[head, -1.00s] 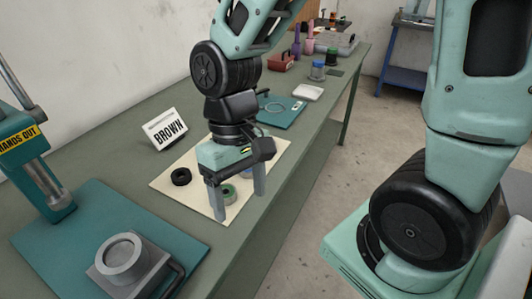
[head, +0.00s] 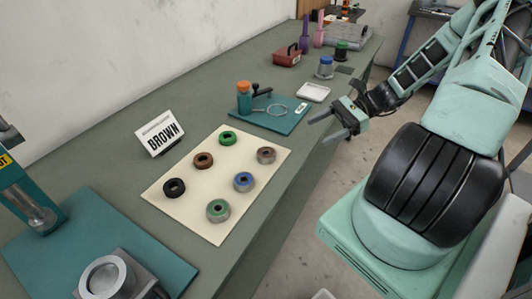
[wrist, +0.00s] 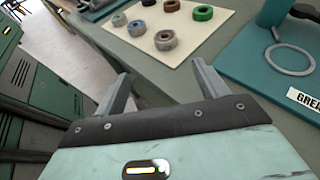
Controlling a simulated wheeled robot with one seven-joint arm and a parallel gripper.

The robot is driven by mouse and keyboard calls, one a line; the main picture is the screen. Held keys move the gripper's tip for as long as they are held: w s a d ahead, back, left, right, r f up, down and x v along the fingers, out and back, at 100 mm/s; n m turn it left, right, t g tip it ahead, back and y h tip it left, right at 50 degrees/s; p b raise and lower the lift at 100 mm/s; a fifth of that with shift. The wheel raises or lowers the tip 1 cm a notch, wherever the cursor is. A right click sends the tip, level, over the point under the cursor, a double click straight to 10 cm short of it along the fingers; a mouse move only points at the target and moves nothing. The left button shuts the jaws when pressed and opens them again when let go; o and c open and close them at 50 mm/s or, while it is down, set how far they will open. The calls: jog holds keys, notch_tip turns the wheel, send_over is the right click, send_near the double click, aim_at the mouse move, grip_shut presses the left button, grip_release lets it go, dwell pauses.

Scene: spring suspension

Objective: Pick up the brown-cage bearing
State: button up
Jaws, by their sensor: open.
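Several ring-shaped bearings lie on a cream mat (head: 190,215). A grey metal bearing with a brownish inner part (head: 266,155) is at the mat's right; it is nearest my fingers in the wrist view (wrist: 165,40). An all-brown ring (head: 203,160) sits at the mat's upper left, and also shows in the wrist view (wrist: 172,5). Grey bearings with blue (head: 243,182) and green (head: 218,210) inner parts form a row with the first. My gripper (head: 326,128) is open and empty, right of the mat by the table edge; its spread fingers show in the wrist view (wrist: 161,72).
A black ring (head: 174,188) and a green ring (head: 227,138) share the mat. A sign reading BROWN (head: 160,132) stands behind. A teal mat (head: 285,122) holds an orange-capped bottle (head: 244,97) and a loop. A press (head: 30,205) and grey fixture (head: 108,277) are at left.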

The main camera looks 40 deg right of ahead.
jog(key=d+m+t, duration=0.1)
jog(key=p, duration=0.3)
send_near(268, 152)
jog(key=x, duration=0.3)
jog(key=shift+w+a+f, duration=0.15)
jog(key=shift+a+f, duration=0.1)
jog(key=shift+f, duration=0.05)
jog(key=x, duration=0.1)
jog(key=p+x, duration=0.1)
jog(key=x, duration=0.2)
jog(key=shift+a+r, duration=0.25)
jog(key=shift+r, duration=0.05)
jog(key=shift+w+a+f+p, duration=0.25)
jog(key=shift+a+f+p, duration=0.05)
jog(key=shift+a, duration=0.1)
jog(key=c, duration=1.2)
